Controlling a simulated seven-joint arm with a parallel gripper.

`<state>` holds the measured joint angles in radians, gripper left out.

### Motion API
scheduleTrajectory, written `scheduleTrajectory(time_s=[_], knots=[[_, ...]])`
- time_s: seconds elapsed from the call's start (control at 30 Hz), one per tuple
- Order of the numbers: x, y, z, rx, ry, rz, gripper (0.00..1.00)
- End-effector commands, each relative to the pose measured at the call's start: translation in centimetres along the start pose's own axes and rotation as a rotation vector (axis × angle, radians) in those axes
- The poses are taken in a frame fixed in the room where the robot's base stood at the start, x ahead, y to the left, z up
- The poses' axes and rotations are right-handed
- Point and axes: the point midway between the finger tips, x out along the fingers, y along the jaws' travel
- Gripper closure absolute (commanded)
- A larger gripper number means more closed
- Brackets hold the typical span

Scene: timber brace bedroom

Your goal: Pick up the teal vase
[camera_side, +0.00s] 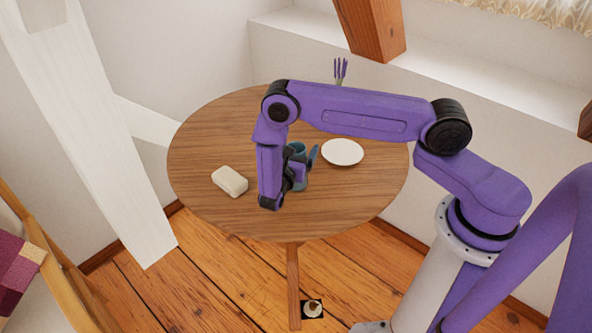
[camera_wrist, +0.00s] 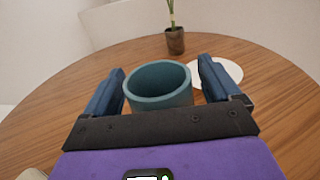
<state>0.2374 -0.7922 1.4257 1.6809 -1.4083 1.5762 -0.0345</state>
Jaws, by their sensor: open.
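The teal vase (camera_wrist: 178,98) is an upright, round, open-topped vessel on the round wooden table. In the side view the vase (camera_side: 298,147) is partly hidden behind my wrist and fingers. My gripper (camera_wrist: 161,70) is open, with one blue finger on each side of the vase in the wrist view. Small gaps show between the fingers and the vase rim, the left one narrower. The lower part of the vase is hidden by the gripper body in the wrist view.
A white plate (camera_side: 343,151) lies right of the vase. A cream block (camera_side: 229,181) lies to its left. A potted plant (camera_wrist: 175,38) stands farther back. The table (camera_side: 212,135) has bare room at its left and front. A white slanted beam (camera_side: 85,115) stands left of it.

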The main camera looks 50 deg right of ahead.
Motion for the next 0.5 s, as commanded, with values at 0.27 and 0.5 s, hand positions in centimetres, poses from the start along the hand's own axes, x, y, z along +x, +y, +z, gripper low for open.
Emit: scheduleTrajectory(time_s=[0.27,0.5], knots=[[0.56,0.01,0.00,0.000,0.000,0.000,0.10],[0.53,0.01,0.00,0.000,0.000,0.000,0.75]])
